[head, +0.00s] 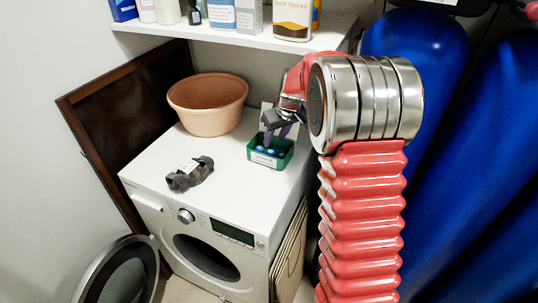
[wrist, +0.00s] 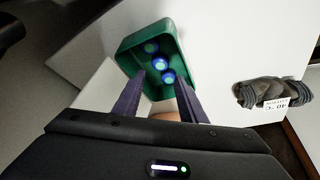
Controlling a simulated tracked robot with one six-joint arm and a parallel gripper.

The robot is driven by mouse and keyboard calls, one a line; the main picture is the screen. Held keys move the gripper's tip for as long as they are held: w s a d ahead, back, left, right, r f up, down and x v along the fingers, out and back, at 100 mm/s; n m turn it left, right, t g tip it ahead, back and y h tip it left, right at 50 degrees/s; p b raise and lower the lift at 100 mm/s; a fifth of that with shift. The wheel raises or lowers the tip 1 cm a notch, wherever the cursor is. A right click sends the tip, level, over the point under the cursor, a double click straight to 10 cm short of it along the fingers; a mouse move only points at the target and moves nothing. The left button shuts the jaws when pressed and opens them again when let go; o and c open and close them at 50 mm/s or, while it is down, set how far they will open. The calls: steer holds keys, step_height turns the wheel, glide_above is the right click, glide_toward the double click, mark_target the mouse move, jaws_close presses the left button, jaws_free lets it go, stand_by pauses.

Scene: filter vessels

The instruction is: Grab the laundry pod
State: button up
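Round blue-and-green laundry pods (head: 268,151) sit inside a small green box (head: 257,160) on the washing machine's white top. In the wrist view three pods (wrist: 151,47) lie in a slanted row in the box (wrist: 127,58). My gripper (head: 277,138) is just above the box, pointing down. In the wrist view my gripper (wrist: 158,74) is open, with its two dark fingers apart and nothing between them held. The fingertips overlap the near part of the box; whether they are below its rim I cannot tell.
The washing machine (head: 160,205) has its round door open. A tan basin (head: 207,107) stands behind left, and a rolled grey bundle of socks (head: 190,174) with a label lies at the front left. A shelf (head: 230,35) with bottles hangs above. Large blue bags (head: 430,60) are on the right.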

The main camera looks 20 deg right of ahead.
mark_target(270, 153)
steer(key=shift+x, duration=1.15)
steer(key=shift+f, duration=0.1)
steer(key=shift+x, duration=2.5)
steer(key=shift+s, duration=0.1)
steer(key=shift+c, duration=0.3)
steer(key=c, duration=0.7)
